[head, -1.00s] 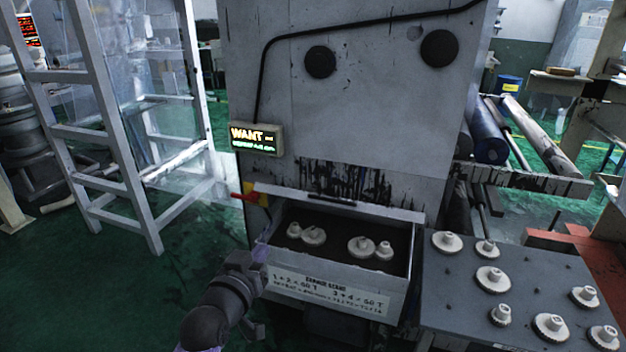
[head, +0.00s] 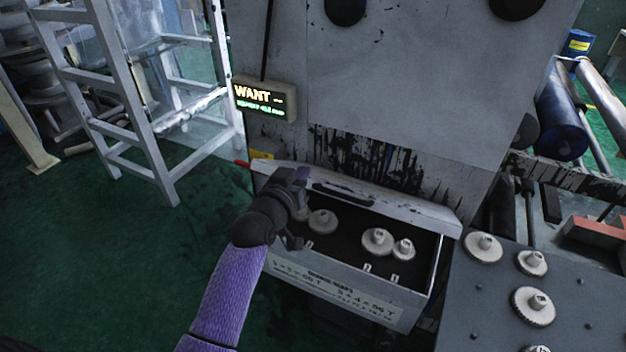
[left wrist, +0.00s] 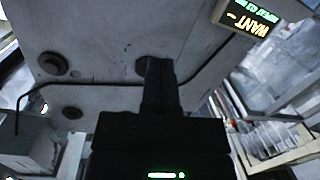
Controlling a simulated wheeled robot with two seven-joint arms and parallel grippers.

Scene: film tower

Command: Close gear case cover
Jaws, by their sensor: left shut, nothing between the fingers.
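The gear case (head: 410,310) is an open grey box with a label on its front, low on the machine. Several pale gears, such as this one (head: 377,241), sit inside it. Its cover (head: 415,213) stands raised along the back edge, with a dark handle (head: 343,194) on it. My left gripper (head: 303,182) is shut and empty, over the left end of the case by the cover's left part. It hides part of the cover and a gear; I cannot tell whether it touches the cover. Its dark fingers (left wrist: 160,85) also show in the left wrist view. My right gripper is out of view.
A grey table (head: 480,300) with more gears stands right of the case. The machine's panel (head: 400,80) rises behind, with a lit WANT display (head: 264,98). A red lever (head: 242,163) sticks out at the left.

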